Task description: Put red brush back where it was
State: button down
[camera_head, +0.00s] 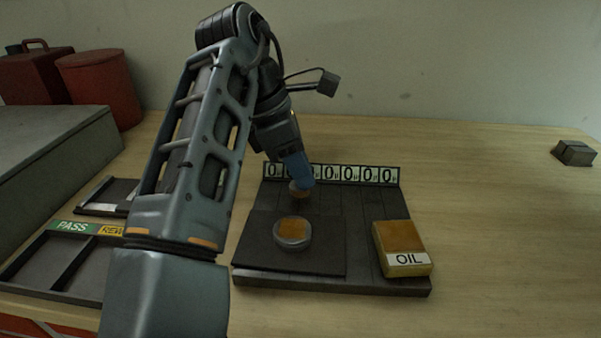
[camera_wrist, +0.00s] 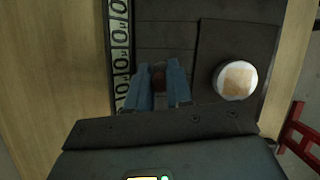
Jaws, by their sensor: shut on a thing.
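My gripper (camera_wrist: 165,82) points down over the dark board (camera_head: 260,262), near the number strip (camera_head: 370,175) at the board's back edge. Its blue fingers are closed around a small dark reddish-brown thing (camera_wrist: 158,76). In the head view the brownish end of this held thing (camera_head: 299,188) shows just under the fingers. It may be the red brush, but most of it is hidden and its colour is dull. I cannot tell whether it touches the board.
A round pale tin with a tan top (camera_head: 292,233) sits on a dark mat. A yellow OIL block (camera_head: 402,248) stands on the board's right. Trays with a PASS label (camera_head: 73,227) lie left. A dark block (camera_head: 574,152) is far right.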

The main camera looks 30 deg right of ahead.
jog(key=shift+f, duration=0.6)
jog(key=c, duration=1)
grip_release()
jog(key=shift+f, duration=0.1)
jog(key=shift+a+r+p, duration=0.1)
jog(key=shift+r+p, duration=0.5)
jog(key=shift+r, duration=0.05)
jog(key=shift+p+v, duration=4.95)
jog(key=shift+v, duration=0.55)
